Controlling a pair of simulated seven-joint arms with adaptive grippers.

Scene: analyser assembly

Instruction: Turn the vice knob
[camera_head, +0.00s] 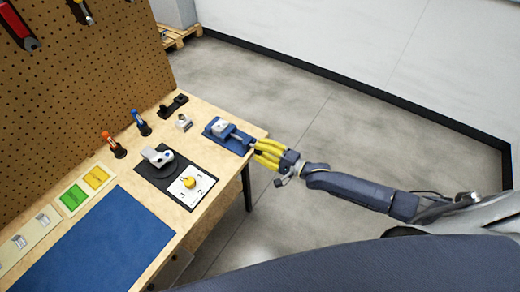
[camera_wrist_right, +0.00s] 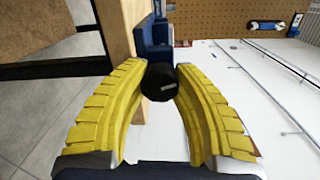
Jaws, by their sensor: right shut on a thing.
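The blue vice (camera_head: 228,135) sits at the right end of the wooden table, with a light grey part (camera_head: 220,127) on it. Its round black knob (camera_wrist_right: 161,83) faces my right wrist camera, and part of the blue vice body (camera_wrist_right: 152,38) shows behind it. My right gripper (camera_head: 262,150) is at the table's right edge beside the vice. In the right wrist view its yellow fingers (camera_wrist_right: 160,85) are closed around the knob, one on each side. In the head view the fingers hide the knob. My left gripper is not in view.
A pegboard (camera_head: 75,85) stands behind. Right of the table is open floor.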

